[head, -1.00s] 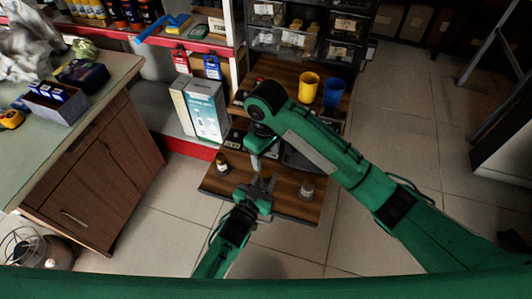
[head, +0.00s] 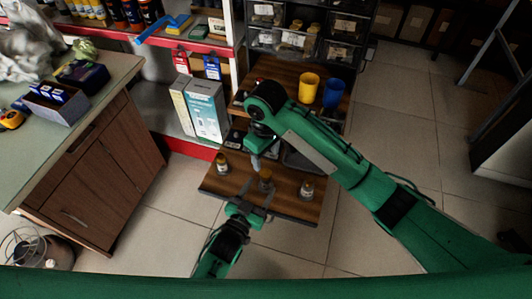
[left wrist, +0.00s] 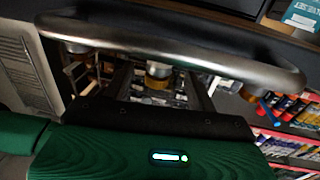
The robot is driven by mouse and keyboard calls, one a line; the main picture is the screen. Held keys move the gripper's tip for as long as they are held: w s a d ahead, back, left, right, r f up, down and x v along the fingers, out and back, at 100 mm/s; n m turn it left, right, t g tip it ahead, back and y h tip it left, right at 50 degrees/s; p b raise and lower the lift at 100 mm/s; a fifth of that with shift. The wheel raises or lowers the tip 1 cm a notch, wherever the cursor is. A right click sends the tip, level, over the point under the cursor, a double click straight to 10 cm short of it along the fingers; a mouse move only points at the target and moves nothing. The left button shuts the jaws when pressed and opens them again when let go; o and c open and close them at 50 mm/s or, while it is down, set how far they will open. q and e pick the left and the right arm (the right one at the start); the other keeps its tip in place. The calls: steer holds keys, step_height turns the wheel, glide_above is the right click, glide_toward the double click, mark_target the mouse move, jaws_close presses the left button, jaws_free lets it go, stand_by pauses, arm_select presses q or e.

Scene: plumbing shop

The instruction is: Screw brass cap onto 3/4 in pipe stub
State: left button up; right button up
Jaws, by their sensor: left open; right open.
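Three short upright fittings stand on the wooden shelf (head: 285,207): one at left (head: 221,163), one in the middle (head: 265,181) and one at right (head: 307,189). The middle one looks brass-brown on top; whether that is a cap on a pipe stub is too small to tell. My left gripper (head: 254,199) is open just in front of the middle fitting, apart from it. In the left wrist view the brass-topped middle fitting (left wrist: 158,72) shows between the open fingers. My right gripper (head: 262,158) is open and empty, pointing down behind the middle fitting, partly hidden by its own wrist.
A yellow cup (head: 308,87) and a blue cup (head: 333,93) stand on the upper wooden level. White boxes (head: 206,108) stand left of the shelf. A wooden cabinet (head: 95,175) is at the left.

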arm_select(q)
steer(key=v, duration=0.9)
arm_select(e)
steer(key=shift+r, duration=0.1)
arm_select(q)
steer(key=shift+a, duration=0.1)
